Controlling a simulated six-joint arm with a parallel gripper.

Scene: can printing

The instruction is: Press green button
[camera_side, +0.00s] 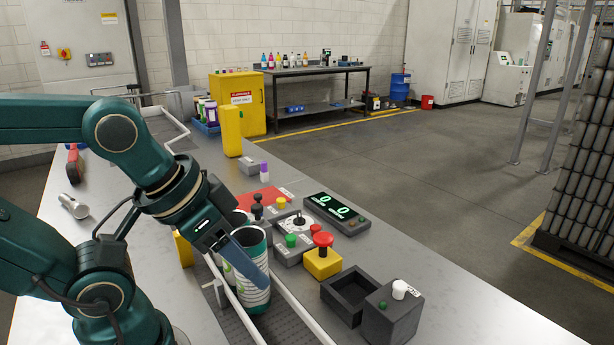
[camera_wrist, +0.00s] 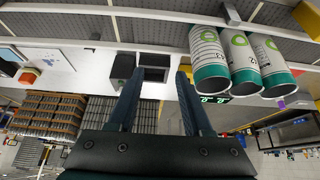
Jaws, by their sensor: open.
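A green mushroom button (camera_side: 291,239) sits on a grey box in the middle of the side view. Another small green button (camera_side: 382,306) is on the front of a dark box (camera_side: 403,315) at the lower right, which has a white knob on top. My gripper (camera_side: 258,272) is open, pointing down, in front of the white-and-green cans (camera_side: 254,296) in the side view. In the wrist view my gripper (camera_wrist: 158,75) has its two fingers spread with nothing between them.
A red button on a yellow box (camera_side: 323,262) stands right of the grey button box. An open dark tray (camera_side: 349,294) adjoins the dark box. A digital display (camera_side: 337,212) lies behind. Rails (camera_side: 300,312) edge the conveyor. The bench's front right is bare.

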